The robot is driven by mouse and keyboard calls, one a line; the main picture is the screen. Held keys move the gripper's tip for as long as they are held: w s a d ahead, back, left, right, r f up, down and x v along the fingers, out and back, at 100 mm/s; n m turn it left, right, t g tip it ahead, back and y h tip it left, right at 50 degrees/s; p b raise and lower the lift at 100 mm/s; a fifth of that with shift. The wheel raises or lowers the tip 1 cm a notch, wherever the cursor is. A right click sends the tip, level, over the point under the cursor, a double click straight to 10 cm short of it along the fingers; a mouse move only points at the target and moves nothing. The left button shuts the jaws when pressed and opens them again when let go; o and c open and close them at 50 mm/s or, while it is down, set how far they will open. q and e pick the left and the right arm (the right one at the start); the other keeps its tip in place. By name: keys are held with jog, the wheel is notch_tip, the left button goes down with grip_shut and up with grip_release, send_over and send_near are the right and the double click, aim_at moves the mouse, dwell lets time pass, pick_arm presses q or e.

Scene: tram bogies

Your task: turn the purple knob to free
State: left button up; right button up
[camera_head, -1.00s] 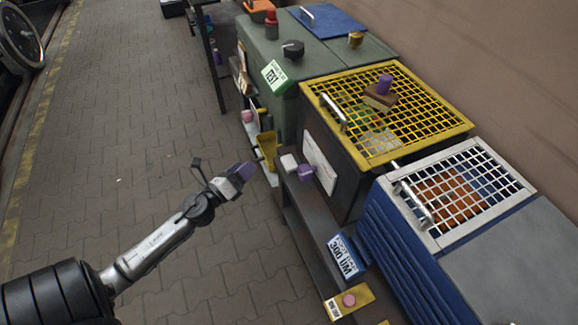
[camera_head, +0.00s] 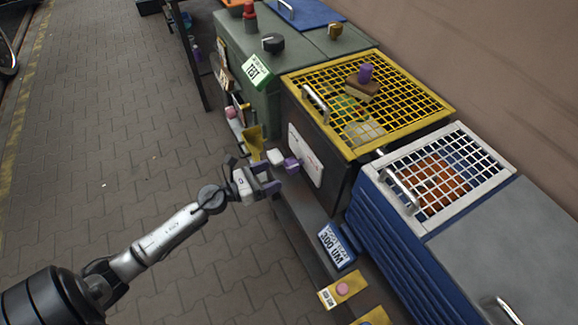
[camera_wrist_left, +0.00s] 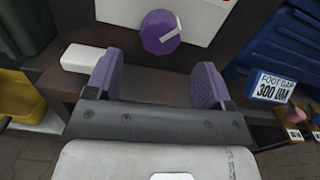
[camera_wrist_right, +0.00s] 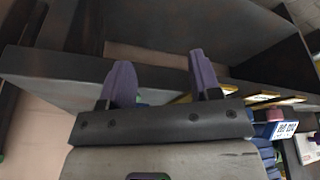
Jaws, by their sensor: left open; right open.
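The purple knob (camera_head: 291,165) sits on a white panel (camera_head: 305,152) on the front of the dark box with the yellow grid top. In the left wrist view the knob (camera_wrist_left: 160,32) is a rounded disc with a white pointer mark, which points right and slightly up. My left gripper (camera_head: 272,180) is open and faces the panel. In its wrist view the knob lies just beyond the gap between the purple fingertips (camera_wrist_left: 158,62), not between them. The panel's lettering is unreadable. My right gripper (camera_wrist_right: 160,62) is open and empty, seen only in its wrist view.
A white block (camera_head: 275,157) stands left of the knob, close to my left finger. A yellow bin (camera_head: 254,138) is behind it. A blue ribbed box (camera_head: 400,235) and a "300 UM" label (camera_head: 336,246) are to the right.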

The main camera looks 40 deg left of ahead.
aim_at(287, 168)
pick_arm(q)
jog(key=shift+x, duration=3.35)
jog(key=shift+c, duration=1.3)
jog(key=c, duration=0.7)
jog(key=shift+o, duration=0.2)
